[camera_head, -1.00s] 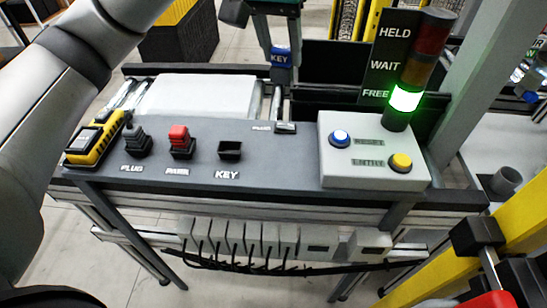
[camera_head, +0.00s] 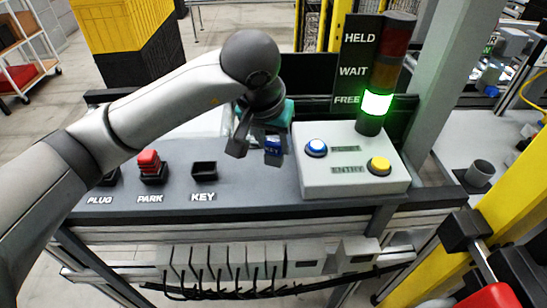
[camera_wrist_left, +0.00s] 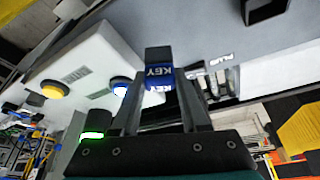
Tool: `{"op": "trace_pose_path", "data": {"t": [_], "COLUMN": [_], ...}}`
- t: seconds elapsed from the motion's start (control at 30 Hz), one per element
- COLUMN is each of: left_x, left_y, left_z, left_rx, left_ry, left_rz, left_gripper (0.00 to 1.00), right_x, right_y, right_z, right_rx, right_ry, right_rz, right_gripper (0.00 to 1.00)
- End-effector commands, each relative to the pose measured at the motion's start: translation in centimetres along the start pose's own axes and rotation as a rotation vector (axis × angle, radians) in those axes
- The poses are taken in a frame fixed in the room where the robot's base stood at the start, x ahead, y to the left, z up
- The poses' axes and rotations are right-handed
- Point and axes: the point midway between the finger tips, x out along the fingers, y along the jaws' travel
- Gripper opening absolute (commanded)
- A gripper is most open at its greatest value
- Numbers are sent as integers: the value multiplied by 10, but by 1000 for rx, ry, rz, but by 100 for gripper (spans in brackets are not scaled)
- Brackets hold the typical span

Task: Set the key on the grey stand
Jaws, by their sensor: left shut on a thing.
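The key (camera_head: 273,146) is a small blue piece with a dark end, lettered KEY. My left gripper (camera_head: 256,148) is shut on it and holds it above the console, left of the white button box. In the left wrist view the key (camera_wrist_left: 160,76) sits between the fingertips (camera_wrist_left: 163,92). The grey console top (camera_head: 245,195) has a black open socket (camera_head: 203,169) lettered KEY, to the left of the gripper and apart from it. The socket (camera_wrist_left: 263,10) also shows in the wrist view, looking empty. I cannot tell whether this console is the grey stand.
A red-topped plug (camera_head: 150,166) stands at PARK, left of the KEY socket. My arm partly covers the PLUG place. The button box (camera_head: 350,170) and the signal tower (camera_head: 375,103), lit green, stand on the right. A grey cup-like cylinder (camera_head: 480,173) is further right.

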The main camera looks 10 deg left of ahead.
Motion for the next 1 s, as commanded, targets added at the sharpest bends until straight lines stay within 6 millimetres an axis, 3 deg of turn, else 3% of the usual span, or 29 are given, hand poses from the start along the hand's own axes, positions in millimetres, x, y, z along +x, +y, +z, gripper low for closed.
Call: {"op": "trace_pose_path", "data": {"t": [0.4, 0.8, 0.83, 1.0], "left_x": [39, 44, 44, 43], "left_y": [0, 0, 0, 0], "left_z": [17, 18, 18, 18], "left_rx": [0, 1, 1, 1], "left_ry": [-2, 2, 2, 1], "left_rz": [1, 0, 1, 0], "left_gripper": [0, 0, 45, 64], "right_x": [2, 7, 7, 5], "right_y": [0, 0, 0, 0], "right_z": [0, 0, 0, 0], "right_rx": [0, 0, 1, 0], "right_ry": [0, 0, 0, 0], "right_rz": [1, 1, 1, 1], "right_gripper": [0, 0, 0, 0]}}
